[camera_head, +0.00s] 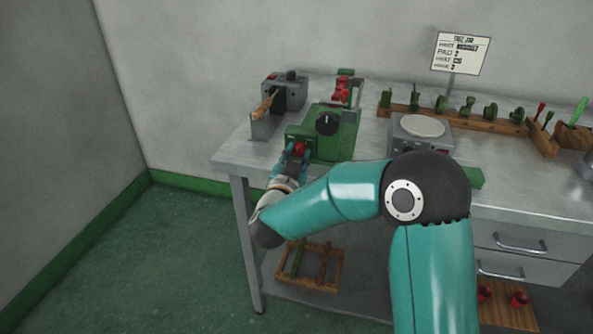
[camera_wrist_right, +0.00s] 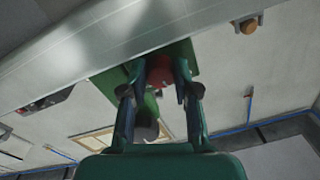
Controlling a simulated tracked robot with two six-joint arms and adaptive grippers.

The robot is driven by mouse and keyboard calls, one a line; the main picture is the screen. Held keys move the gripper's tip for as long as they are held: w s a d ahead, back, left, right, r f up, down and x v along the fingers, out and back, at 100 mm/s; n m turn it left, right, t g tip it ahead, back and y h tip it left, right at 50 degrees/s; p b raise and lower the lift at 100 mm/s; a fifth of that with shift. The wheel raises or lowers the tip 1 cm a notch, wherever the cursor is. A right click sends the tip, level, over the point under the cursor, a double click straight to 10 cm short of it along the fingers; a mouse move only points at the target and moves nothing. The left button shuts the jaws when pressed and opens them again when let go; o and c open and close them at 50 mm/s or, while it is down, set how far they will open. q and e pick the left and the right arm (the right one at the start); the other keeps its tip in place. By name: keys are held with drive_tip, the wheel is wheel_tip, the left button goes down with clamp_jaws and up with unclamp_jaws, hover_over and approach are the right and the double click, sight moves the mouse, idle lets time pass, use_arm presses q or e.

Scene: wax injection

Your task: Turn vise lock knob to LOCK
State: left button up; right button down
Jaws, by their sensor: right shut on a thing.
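A green machine body (camera_head: 343,137), the vise, stands near the front left of the metal bench. A round red knob (camera_head: 300,148) sits on its near left front. My right gripper (camera_head: 294,153) is at this knob, shut on it. In the right wrist view the red knob (camera_wrist_right: 160,71) lies between the two fingers of my right gripper (camera_wrist_right: 161,83), with green metal behind it. A black dial with a pale mark (camera_head: 327,123) is on top of the green body. No LOCK marking is readable. My left gripper is not in view.
A grey device with a wooden handle (camera_head: 263,108) stands to the left of the vise. A red and green clamp (camera_head: 342,88) is behind it. A scale (camera_head: 423,126) and a wooden rack of green parts (camera_head: 460,116) stand to the right. The bench's front left corner is clear.

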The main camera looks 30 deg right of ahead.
drive_tip(key=m+b, duration=0.6)
drive_tip(key=b, duration=0.1)
drive_tip(key=m+b, duration=0.3)
drive_tip(key=b, duration=0.1)
drive_tip(key=shift+a+f, duration=0.1)
drive_tip(key=shift+f, duration=0.2)
drive_tip(key=shift+r+m+g+h+b, duration=0.15)
drive_tip(key=shift+m+g+h+b, duration=0.15)
drive_tip(key=shift+m+b, duration=1.3)
drive_tip(key=c, duration=0.9)
unclamp_jaws()
drive_tip(key=shift+o, duration=0.2)
